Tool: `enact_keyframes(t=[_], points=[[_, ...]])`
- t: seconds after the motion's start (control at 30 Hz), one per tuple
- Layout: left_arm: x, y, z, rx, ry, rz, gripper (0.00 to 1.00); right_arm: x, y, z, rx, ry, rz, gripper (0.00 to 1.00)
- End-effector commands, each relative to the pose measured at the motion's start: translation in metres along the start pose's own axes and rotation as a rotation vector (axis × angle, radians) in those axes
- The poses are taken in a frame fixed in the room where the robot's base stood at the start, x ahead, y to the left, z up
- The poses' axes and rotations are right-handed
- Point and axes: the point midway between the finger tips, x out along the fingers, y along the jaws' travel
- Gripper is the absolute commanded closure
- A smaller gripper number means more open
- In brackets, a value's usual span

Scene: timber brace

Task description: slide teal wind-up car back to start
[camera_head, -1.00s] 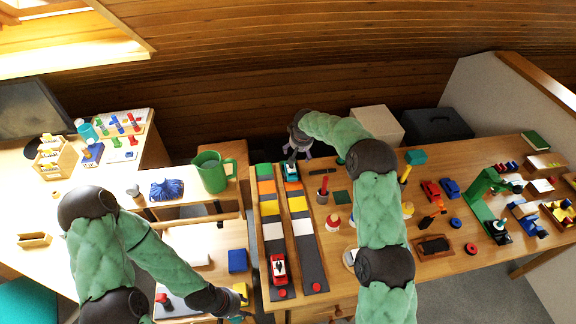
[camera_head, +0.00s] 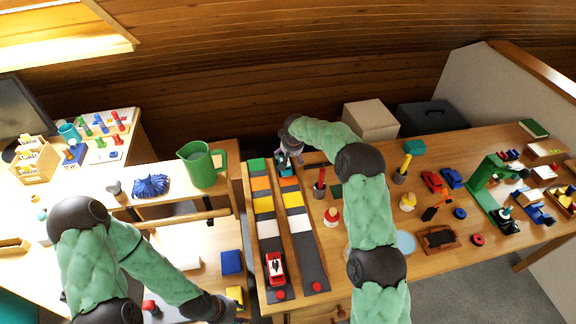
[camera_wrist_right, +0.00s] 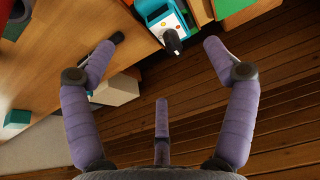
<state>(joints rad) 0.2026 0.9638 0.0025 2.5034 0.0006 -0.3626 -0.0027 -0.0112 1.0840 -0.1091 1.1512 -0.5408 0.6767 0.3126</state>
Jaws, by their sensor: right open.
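The teal wind-up car (camera_head: 284,168) sits at the far end of the right lane of the striped track (camera_head: 300,225). It also shows at the top of the right wrist view (camera_wrist_right: 160,14), with a dark knob at its near end. My right gripper (camera_head: 291,155) is at the car's far end. In the right wrist view its fingers (camera_wrist_right: 160,50) are spread, with the car ahead between and beyond the tips; contact is not clear. A red car (camera_head: 276,266) stands at the near end of the left lane. My left gripper (camera_head: 228,310) is low beside a yellow block, its fingers mostly hidden.
A red-handled tool in a holder (camera_head: 319,186) stands close right of the track. A green pitcher (camera_head: 203,166) stands to its left on a separate table. The grey and white lower part of the right lane is clear down to a red button (camera_head: 316,286).

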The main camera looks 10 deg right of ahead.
Motion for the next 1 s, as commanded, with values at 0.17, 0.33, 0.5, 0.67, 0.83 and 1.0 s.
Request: enact_keyframes(t=[0.17,0.33,0.5,0.67,0.83,1.0], points=[[0.004,-0.001,0.000,0.000,0.000,0.000,0.60,0.028,0.000,0.001,0.001,-0.002,0.000,0.14],[0.007,-0.003,0.000,0.000,0.000,0.000,0.60,0.054,0.000,0.002,0.001,-0.002,0.000,0.14],[0.011,-0.004,-0.001,0.000,0.000,0.000,0.60,0.076,0.000,0.001,0.001,-0.001,0.000,0.14],[0.013,-0.005,-0.001,0.000,0.000,0.000,0.60,0.089,0.000,0.001,0.000,-0.001,0.001,0.14],[0.014,-0.005,-0.001,0.000,0.000,0.000,0.60,0.096,0.000,0.001,0.002,0.000,0.000,0.14],[0.014,-0.005,-0.001,0.000,0.000,0.000,0.60,0.097,0.000,0.001,0.001,0.000,0.000,0.14]])
